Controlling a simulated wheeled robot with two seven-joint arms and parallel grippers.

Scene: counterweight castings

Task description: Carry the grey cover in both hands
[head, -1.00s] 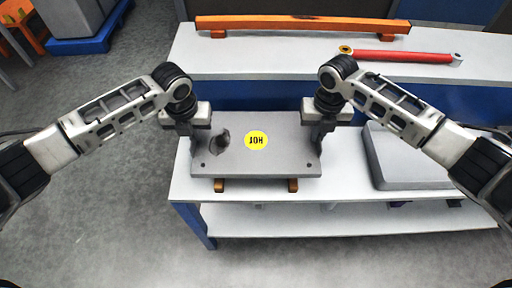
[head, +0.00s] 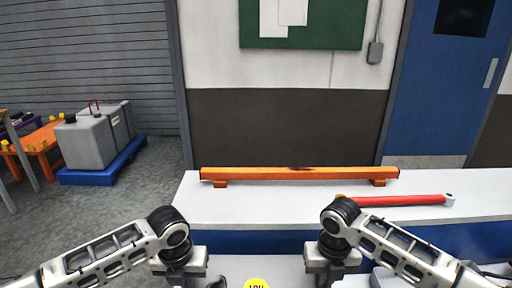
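The grey cover (head: 285,271) shows only as a strip at the bottom edge of the head view. Part of its yellow round label (head: 257,284) and the tip of a dark knob (head: 217,284) are in sight; the rest is cut off. My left gripper (head: 188,280) is at the cover's left edge and my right gripper (head: 326,278) at its right edge. The fingers of both are mostly below the picture, so their grip on the cover does not show.
An orange bar (head: 300,174) on feet and a red rod (head: 405,200) lie on the white bench (head: 265,208) behind the cover. A grey tank (head: 88,143) stands on a blue pallet (head: 128,160) at the left. Grey floor (head: 100,213) is clear between.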

